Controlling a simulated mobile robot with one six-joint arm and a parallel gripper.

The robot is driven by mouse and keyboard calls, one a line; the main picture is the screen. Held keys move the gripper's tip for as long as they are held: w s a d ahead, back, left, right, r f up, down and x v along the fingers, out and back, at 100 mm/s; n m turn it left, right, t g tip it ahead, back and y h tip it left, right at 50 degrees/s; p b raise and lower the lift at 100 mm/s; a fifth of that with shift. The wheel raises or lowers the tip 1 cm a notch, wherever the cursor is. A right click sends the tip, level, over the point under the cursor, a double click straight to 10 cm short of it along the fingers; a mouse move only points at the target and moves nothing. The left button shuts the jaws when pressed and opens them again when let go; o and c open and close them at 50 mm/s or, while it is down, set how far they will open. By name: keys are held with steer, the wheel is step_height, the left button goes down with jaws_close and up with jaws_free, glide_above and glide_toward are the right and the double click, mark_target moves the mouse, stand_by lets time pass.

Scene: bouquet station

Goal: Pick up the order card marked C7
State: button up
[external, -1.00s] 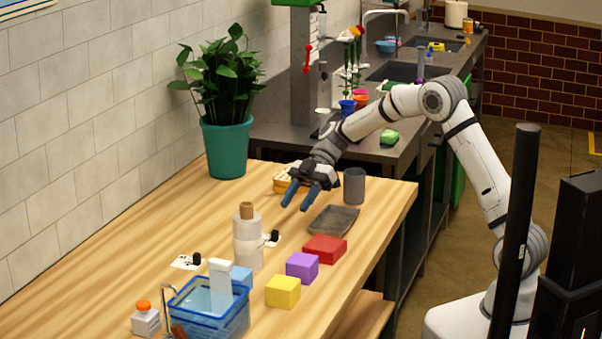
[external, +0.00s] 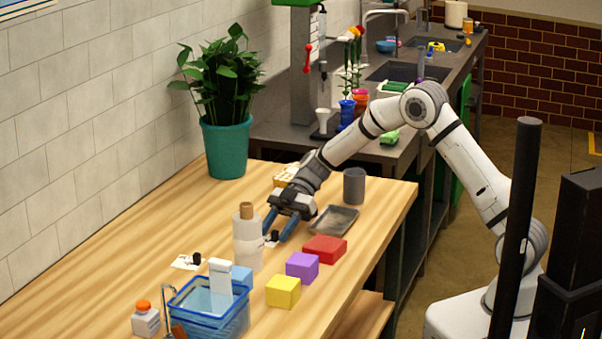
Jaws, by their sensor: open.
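Two small white order cards, each with a black knob, lie on the wooden table. One card (external: 184,263) is at the left, clear of other things. The other card (external: 269,243) is partly hidden behind the white bottle and my gripper. The marks on both are too small to read, so I cannot tell which is C7. My gripper (external: 276,235) is open and points down, its two blue fingers on either side of the second card's black knob (external: 275,236) in the picture. I cannot tell whether they touch it.
A white bottle (external: 246,240) with a brown top stands close left of my gripper. A grey tray (external: 345,214), grey cup (external: 354,186), and red (external: 325,249), purple (external: 302,267) and yellow (external: 283,291) blocks are nearby. A blue bin (external: 208,312) stands in front.

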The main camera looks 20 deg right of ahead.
steer(key=shift+c, duration=0.4)
jaws_close()
